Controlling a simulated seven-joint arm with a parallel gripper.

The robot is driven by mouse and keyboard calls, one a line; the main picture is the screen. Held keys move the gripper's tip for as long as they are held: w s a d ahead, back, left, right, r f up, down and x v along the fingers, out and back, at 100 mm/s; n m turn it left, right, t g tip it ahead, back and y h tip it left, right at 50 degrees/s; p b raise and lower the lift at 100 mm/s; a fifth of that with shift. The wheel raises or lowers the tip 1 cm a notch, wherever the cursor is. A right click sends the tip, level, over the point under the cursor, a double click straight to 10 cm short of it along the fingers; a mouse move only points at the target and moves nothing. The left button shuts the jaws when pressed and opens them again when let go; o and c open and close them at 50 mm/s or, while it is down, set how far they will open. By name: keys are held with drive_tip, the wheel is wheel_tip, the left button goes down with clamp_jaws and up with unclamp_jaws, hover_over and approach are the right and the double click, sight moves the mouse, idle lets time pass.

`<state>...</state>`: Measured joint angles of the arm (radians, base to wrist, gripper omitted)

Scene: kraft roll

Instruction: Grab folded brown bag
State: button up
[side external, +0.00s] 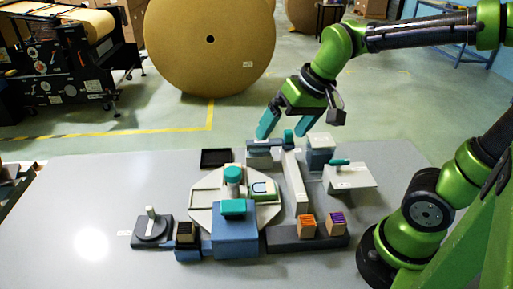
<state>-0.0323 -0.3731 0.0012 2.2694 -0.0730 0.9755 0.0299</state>
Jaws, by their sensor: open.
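My gripper (284,127) is open, with its two teal fingers spread and pointing down. It hangs near the back of the machine on the grey table, and nothing shows between the fingers. I cannot clearly make out a folded brown bag. One dark-topped block (186,233) is left of the blue box. An orange-topped block (306,226) and a purple-topped block (336,223) stand side by side on a dark base to the right. My gripper is behind and above all three, touching none.
A pale round platform (203,223) with teal-topped parts and a blue box (234,238) fills the middle of the grey table (85,190). A black tray (216,158) lies behind it. A white plate with a teal handle (349,178) is at right. The table's left is clear.

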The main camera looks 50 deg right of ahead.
drive_tip(key=s+t, duration=0.1)
drive_tip(key=s, duration=0.1)
drive_tip(key=s+t, duration=0.1)
drive_tip(key=s, duration=0.2)
drive_tip(key=shift+s+d+r, duration=0.15)
drive_tip(key=shift+s+r, duration=0.05)
drive_tip(key=shift+s, duration=0.05)
drive_tip(key=shift+s+r, duration=0.2)
drive_tip(key=shift+c, duration=0.5)
drive_tip(key=shift+r+t, duration=0.3)
drive_tip(key=shift+c, duration=1.1)
drive_tip(key=w+f+m+g+h, duration=0.15)
drive_tip(key=w+g, duration=0.25)
drive_tip(key=w, duration=0.7)
drive_tip(key=w+f+m+g, duration=0.3)
drive_tip(key=w, duration=0.9)
drive_tip(key=shift+m, duration=0.25)
drive_tip(key=f, duration=1.1)
drive_tip(key=s+f, duration=0.1)
drive_tip(key=f, duration=0.4)
drive_tip(key=shift+a+f, duration=0.25)
drive_tip(key=shift+f, duration=0.15)
